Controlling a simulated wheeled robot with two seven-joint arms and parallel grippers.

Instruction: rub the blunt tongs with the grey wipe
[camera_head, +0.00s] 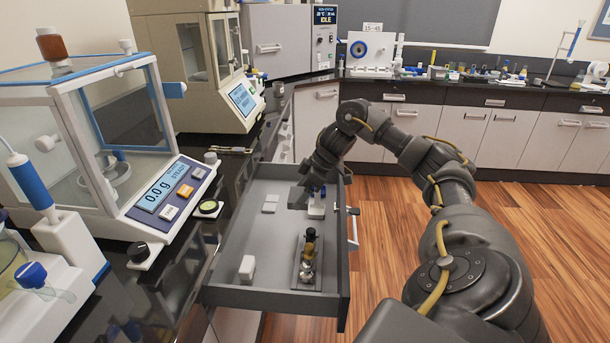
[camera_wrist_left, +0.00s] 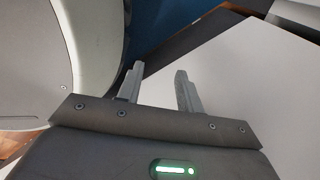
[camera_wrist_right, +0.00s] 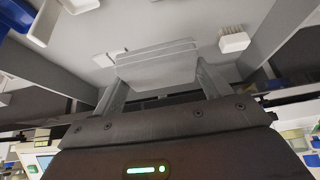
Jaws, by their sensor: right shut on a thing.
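My right gripper (camera_head: 300,196) is down inside the open drawer, near its far end. In the right wrist view its fingers (camera_wrist_right: 158,82) are closed on a pale grey, flat, layered piece (camera_wrist_right: 155,62), which looks like the grey wipe. My left gripper is outside the head view; in the left wrist view its fingers (camera_wrist_left: 158,88) are apart with nothing between them. I cannot make out the blunt tongs for sure; a thin, small item (camera_head: 235,150) lies on the dark counter behind the balance, too small to identify.
The grey drawer (camera_head: 345,262) also holds flat white pieces (camera_head: 270,203), a white block (camera_head: 247,268), a blue-and-white item (camera_head: 316,207) and a brass-and-metal item (camera_head: 308,262) on a dark plate. A glass-walled balance (camera_head: 110,130) stands left. The drawer's middle has bare floor.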

